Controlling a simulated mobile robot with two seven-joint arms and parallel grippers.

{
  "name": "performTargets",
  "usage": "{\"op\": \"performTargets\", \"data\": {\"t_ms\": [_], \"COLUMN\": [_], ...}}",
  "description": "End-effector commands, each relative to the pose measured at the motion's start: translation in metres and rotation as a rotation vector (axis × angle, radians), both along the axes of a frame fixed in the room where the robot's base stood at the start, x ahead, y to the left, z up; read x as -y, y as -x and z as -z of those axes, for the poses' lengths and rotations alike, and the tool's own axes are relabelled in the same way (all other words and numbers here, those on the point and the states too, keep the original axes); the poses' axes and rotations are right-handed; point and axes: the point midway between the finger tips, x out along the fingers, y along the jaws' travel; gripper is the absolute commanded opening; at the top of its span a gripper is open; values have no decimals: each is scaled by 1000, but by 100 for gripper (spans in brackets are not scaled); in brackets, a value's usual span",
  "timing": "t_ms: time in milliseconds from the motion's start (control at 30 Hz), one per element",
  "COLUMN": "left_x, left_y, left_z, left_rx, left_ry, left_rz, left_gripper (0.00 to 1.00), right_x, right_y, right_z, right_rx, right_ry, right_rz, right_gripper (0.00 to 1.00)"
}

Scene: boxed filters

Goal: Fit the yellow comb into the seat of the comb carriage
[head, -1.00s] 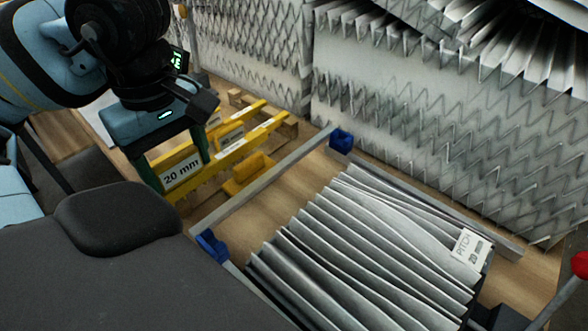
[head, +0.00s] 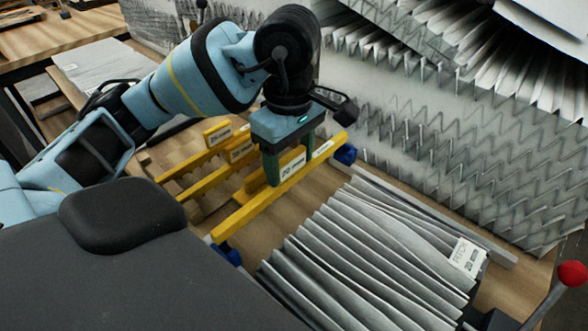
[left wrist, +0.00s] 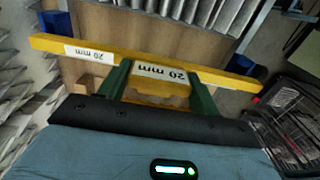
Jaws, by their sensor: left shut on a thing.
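My left gripper (head: 284,170) is shut on the yellow comb (head: 246,211), a long bar with white 20 mm labels. In the left wrist view the comb (left wrist: 130,61) crosses between the green fingers. The comb lies along the comb carriage, its ends close to the carriage's blue end blocks (head: 345,155); the near block (head: 232,255) shows just below its near end. The blocks also show in the left wrist view (left wrist: 55,22). The comb hides most of the carriage's rail and seat; I cannot tell whether it touches them. My right gripper is out of view.
Several other yellow combs (head: 202,181) stand in a wooden rack to the left. A grey pleated pack (head: 360,250) with a PITCH 20 mm tag (head: 466,256) lies right of the carriage. Large pleated filters (head: 430,130) stand behind. A red knob (head: 572,273) is at the right.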

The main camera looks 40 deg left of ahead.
Motion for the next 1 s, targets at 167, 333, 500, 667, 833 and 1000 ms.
{"op": "performTargets", "data": {"t_ms": [167, 333, 500, 667, 833, 1000], "left_x": [1, 5, 5, 5, 5, 5], "left_y": [-2, -8, -7, -8, -8, -7], "left_z": [0, 10, 32, 36, 37, 40], "left_rx": [1, -4, -1, 2, 1, 0], "left_ry": [0, -1, -2, -1, -1, -1], "left_rz": [1, 1, 0, 1, 1, 1], "left_gripper": [35, 35, 35, 35, 35, 70], "right_x": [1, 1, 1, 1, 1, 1], "right_y": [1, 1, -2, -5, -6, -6], "right_z": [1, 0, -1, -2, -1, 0], "right_rx": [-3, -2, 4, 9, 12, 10], "right_ry": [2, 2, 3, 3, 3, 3], "right_rz": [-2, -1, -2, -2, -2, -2], "right_gripper": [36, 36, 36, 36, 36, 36]}}
